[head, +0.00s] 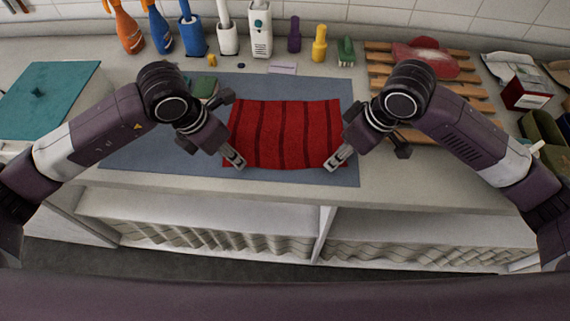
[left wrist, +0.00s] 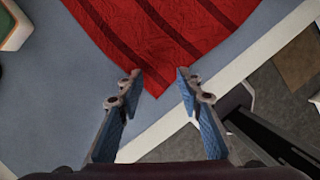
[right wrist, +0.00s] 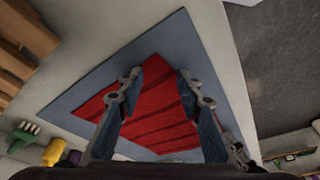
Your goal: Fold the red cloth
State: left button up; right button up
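The red cloth (head: 285,133) with darker stripes lies spread out on a blue-grey mat (head: 130,150) on the counter. My left gripper (head: 236,162) is at its front left corner. In the left wrist view, the left gripper (left wrist: 158,80) is open, with a corner of the cloth (left wrist: 160,45) between and just beyond its fingertips. My right gripper (head: 334,162) is at the front right corner. In the right wrist view, the right gripper (right wrist: 160,78) is open, with the cloth (right wrist: 155,110) showing between its fingers. Whether the fingertips touch the cloth cannot be told.
Spray bottles (head: 129,30), brushes and small bottles (head: 319,44) line the back wall. A wooden rack (head: 380,70) stands back right, partly behind my right arm. A teal lid or board (head: 60,85) is at left.

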pick_arm(q)
jog(key=shift+f, duration=0.2)
pick_arm(e)
jog(key=shift+f, duration=0.2)
pick_arm(q)
jog(key=shift+r, duration=0.1)
jog(key=shift+c, duration=1.3)
pick_arm(e)
jog(key=shift+r, duration=0.1)
jog(key=shift+c, duration=1.3)
pick_arm(q)
jog(key=c, duration=0.6)
pick_arm(e)
jog(key=c, duration=0.6)
pick_arm(q)
jog(key=shift+f, duration=0.2)
grip_shut()
pick_arm(e)
jog(key=shift+f, duration=0.2)
grip_shut()
pick_arm(q)
jog(key=shift+r, duration=0.15)
pick_arm(e)
jog(key=shift+r, duration=0.15)
